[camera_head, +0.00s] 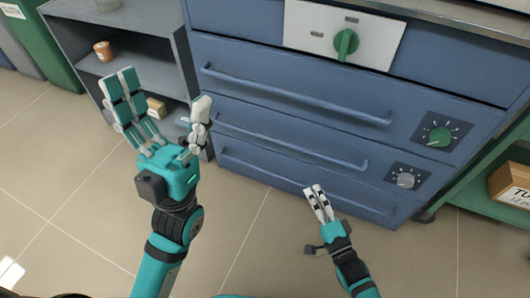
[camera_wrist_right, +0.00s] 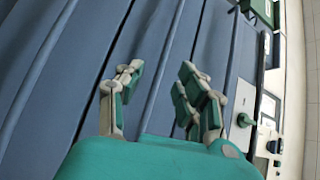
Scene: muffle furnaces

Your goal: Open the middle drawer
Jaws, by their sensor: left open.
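The blue furnace cabinet (camera_head: 235,40) has several drawers, all flush with its front, each with a long blue bar handle. The middle drawer handle (camera_head: 290,143) runs below the top drawer handle (camera_head: 285,92) and above the bottom one. My right gripper (camera_head: 316,196) is in front of the lower drawers, at the right part of the handles. In the right wrist view, its fingers (camera_wrist_right: 158,82) stand apart, with a blue bar (camera_wrist_right: 165,60) passing behind the gap; I cannot tell which handle this is or any contact. My left gripper (camera_head: 165,112) is open and empty, left of the cabinet.
A green knob (camera_head: 346,42) on a white panel and two dial knobs sit on the cabinet. A grey shelf (camera_head: 140,50) with small items stands at left. A green shelf with a cardboard box (camera_head: 511,184) stands at right. The tiled floor in front is clear.

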